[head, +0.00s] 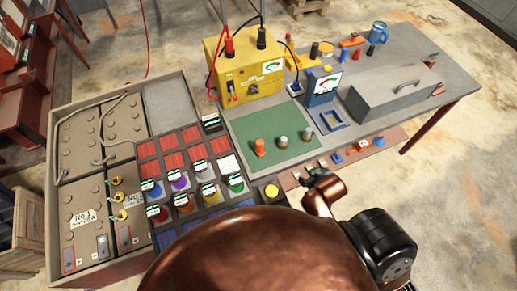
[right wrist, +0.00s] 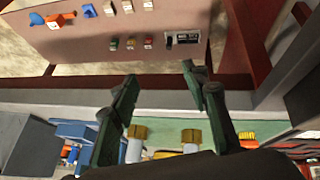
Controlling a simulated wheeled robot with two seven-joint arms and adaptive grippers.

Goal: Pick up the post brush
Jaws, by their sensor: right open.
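Three short upright pieces stand on the green mat (head: 247,125): an orange one (head: 260,147), a grey one (head: 283,143) and another grey one (head: 307,136). I cannot tell for sure which is the post brush. In the right wrist view, two pale pieces with brass-coloured ends (right wrist: 135,146) (right wrist: 190,140) show low between and behind the fingers. My right gripper (right wrist: 160,85) is open, with nothing between its fingertips. In the head view, my copper-coloured arm hides much of the near area. My left gripper is not in view.
A blue stand with a gauge (head: 322,90) and a grey toolbox (head: 392,92) stand right of the mat. A yellow tester (head: 244,65) stands behind it. A tray of coloured caps (head: 190,185) and large batteries (head: 85,140) lie left. A brown board (right wrist: 120,35) holds small parts.

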